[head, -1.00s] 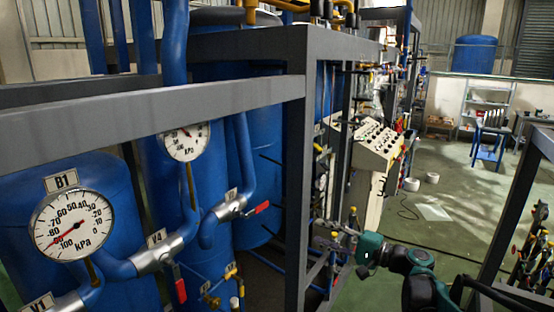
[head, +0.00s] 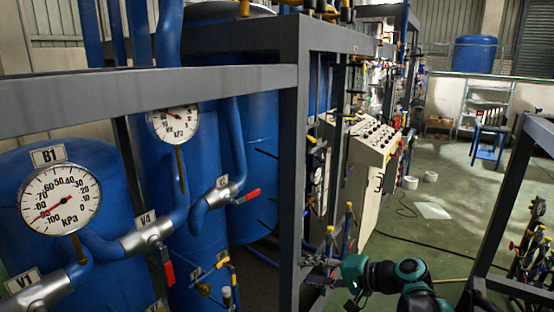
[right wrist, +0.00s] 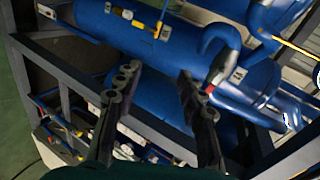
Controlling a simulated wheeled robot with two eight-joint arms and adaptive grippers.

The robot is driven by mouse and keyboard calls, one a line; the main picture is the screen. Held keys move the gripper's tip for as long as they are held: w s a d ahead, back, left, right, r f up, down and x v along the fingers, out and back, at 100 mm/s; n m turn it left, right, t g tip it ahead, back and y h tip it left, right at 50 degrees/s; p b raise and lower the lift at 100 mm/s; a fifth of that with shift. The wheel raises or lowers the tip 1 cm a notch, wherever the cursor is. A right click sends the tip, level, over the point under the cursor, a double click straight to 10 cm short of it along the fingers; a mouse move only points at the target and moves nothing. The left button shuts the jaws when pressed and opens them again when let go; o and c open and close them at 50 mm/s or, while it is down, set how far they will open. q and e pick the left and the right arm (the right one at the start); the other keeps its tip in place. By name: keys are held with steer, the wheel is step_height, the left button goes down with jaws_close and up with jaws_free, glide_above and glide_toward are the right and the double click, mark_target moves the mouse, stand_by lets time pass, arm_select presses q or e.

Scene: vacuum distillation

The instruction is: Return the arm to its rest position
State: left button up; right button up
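My right arm, teal and black, comes in at the bottom of the head view. Its gripper (head: 316,268) is beside the grey frame post, with its dark fingers pointing left. The right wrist view shows the gripper (right wrist: 157,78) with its two fingers wide apart and nothing between them. Blue tanks and pipes lie beyond the fingers there; whether the fingers touch anything I cannot tell. My left gripper is not in view.
The grey steel frame (head: 290,170) stands close to my right gripper. Behind it are blue tanks, gauge B1 (head: 60,199), and red-handled valves such as V4 (head: 150,237). A control panel (head: 375,150) stands beyond. Open green floor (head: 450,185) lies to the right.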

steer(key=s+d+f+n+h+b, duration=0.2)
steer(key=s+d+f+h+b, duration=0.1)
steer(key=s+f, duration=0.4)
steer(key=s+d+f+n+h+b, duration=0.2)
steer(key=s+f+h+b, duration=0.1)
steer(key=s+f, duration=0.5)
steer(key=s+d+f+n+h+b, duration=0.1)
steer(key=s+d+f+h+b, duration=0.2)
steer(key=s+f, duration=0.4)
steer(key=shift+s+d+f+n+g+h, duration=0.3)
steer(key=shift+n+h, duration=0.1)
steer(key=shift+h, duration=0.4)
